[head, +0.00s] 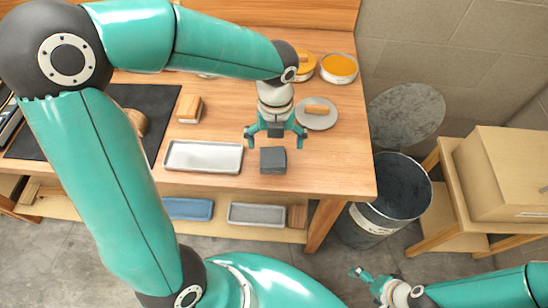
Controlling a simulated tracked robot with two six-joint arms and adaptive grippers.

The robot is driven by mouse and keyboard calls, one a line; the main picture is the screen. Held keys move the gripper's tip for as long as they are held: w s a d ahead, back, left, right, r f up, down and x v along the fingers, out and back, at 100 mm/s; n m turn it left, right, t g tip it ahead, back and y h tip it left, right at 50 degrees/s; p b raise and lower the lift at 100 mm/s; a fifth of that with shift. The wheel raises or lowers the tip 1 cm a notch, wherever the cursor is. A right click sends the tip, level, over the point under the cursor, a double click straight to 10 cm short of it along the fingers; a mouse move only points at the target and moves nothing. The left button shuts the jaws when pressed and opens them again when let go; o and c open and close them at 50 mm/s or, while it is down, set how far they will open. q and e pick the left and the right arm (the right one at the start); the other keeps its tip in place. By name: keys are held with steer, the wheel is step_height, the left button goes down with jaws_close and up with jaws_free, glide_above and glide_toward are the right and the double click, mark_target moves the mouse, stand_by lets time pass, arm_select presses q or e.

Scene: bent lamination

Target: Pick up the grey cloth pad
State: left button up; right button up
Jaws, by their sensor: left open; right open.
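The grey cloth pad (273,161) is a small dark grey block-like square lying on the wooden table near its front edge. My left gripper (275,145) is open just behind and above the pad, with its fingers spread to either side. I cannot tell whether it touches the pad. My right gripper (362,276) is at the lower right, well away from the table top, open and empty.
A white tray (203,170) lies left of the pad. A plate with a small wooden block (317,109) and round orange-filled tins (338,68) stand behind. A dark mat (130,97) is at left.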

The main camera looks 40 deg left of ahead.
mark_target(274, 157)
arm_select(q)
steer(key=shift+s+a+f+p, duration=0.1)
steer(key=shift+f+p, duration=0.05)
steer(key=shift+f, duration=1.45)
steer(key=shift+a+f+p, duration=0.1)
steer(key=shift+f+p, duration=0.05)
steer(key=shift+f, duration=1.4)
steer(key=c, duration=1.1)
steer(key=shift+r, duration=0.1)
step_height(274, 157, up, 20)
